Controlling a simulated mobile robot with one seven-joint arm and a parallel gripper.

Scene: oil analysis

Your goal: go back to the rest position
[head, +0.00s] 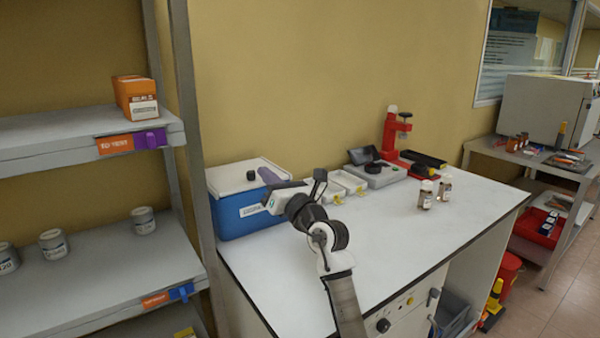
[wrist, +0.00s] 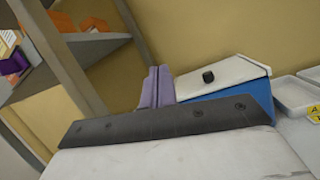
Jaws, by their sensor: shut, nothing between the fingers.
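My gripper (head: 266,172) is in front of the blue box with a white lid, over the left end of the white bench. Its purple fingers are together with nothing between them; they also show in the wrist view (wrist: 156,70). My arm reaches up from the bottom of the head view and bends to the left above the bench. The gripper hides part of the box's lid and front in the head view.
The blue box (head: 240,214) stands against the wall. White trays (head: 348,181), a red stand (head: 391,135) and two small bottles (head: 426,194) are on the bench (head: 420,235). A shelf rack (head: 60,135) stands left. The bench's front right is clear.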

